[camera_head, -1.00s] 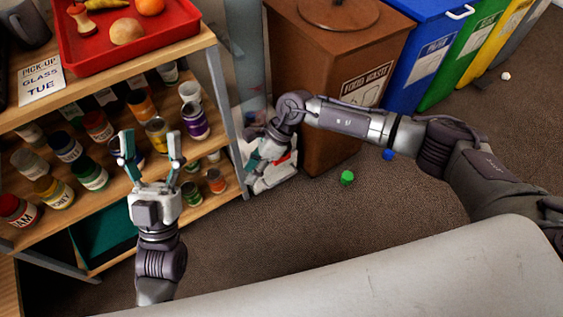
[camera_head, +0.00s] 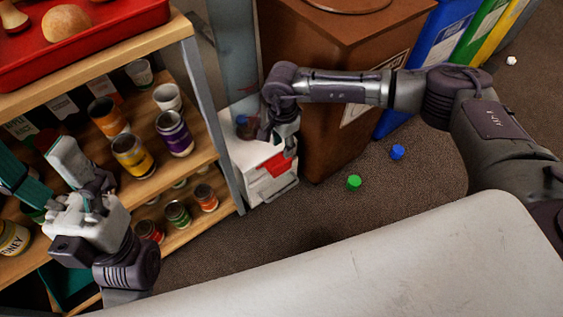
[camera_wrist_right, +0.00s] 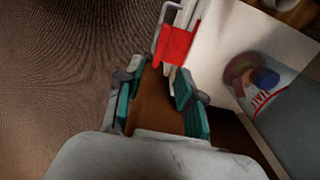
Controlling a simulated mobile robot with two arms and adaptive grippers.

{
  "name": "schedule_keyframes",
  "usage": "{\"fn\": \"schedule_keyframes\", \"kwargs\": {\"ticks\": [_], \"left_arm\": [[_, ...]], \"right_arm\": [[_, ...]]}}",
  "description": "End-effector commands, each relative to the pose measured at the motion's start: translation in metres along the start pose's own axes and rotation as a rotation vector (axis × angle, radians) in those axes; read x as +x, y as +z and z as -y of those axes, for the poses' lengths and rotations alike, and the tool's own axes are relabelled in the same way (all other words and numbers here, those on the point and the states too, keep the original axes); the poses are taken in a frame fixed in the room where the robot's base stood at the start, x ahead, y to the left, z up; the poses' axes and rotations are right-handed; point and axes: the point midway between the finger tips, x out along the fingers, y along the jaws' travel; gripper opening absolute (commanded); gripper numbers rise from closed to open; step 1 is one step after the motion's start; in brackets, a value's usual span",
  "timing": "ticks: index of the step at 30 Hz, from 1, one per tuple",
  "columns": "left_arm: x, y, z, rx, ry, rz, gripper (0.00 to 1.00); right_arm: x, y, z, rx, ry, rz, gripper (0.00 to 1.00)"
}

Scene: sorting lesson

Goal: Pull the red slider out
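The red slider (camera_head: 276,165) shows on the front of a white box (camera_head: 252,178) standing on the floor between the shelf and the brown bin. In the right wrist view the red slider (camera_wrist_right: 177,42) lies just beyond my fingertips, beside a pale bar. My right gripper (camera_wrist_right: 157,72) is open and empty there, its teal fingers apart and not visibly touching the slider. In the head view its body (camera_head: 282,118) hangs over the box and its fingers are hidden. My left gripper (camera_head: 30,158) is open and empty before the shelf.
A wooden shelf (camera_head: 192,52) with several jars and cans stands left. The brown bin (camera_head: 318,105) is close to my right forearm. A blurred blue-topped item (camera_wrist_right: 255,78) is by the box.

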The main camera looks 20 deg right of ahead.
Motion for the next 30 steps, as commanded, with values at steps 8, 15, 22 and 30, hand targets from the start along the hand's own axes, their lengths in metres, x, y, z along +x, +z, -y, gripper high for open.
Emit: {"fn": "schedule_keyframes", "kwargs": {"ticks": [8,15,22,30], "left_arm": [[-0.016,0.007,0.001,0.004,0.01,-0.025,0.67],[-0.007,0.009,0.0,0.009,0.027,-0.065,0.67],[-0.004,0.01,0.0,0.01,0.031,-0.072,0.67],[-0.004,0.01,0.0,0.01,0.031,-0.072,0.67]], "right_arm": [[0.066,0.001,0.0,0.0,0.002,0.001,0.38],[0.096,0.001,0.0,0.0,0.001,0.002,0.38],[0.101,0.001,0.0,0.0,0.0,0.002,0.38],[0.101,0.001,0.0,0.0,0.0,0.002,0.23]]}}
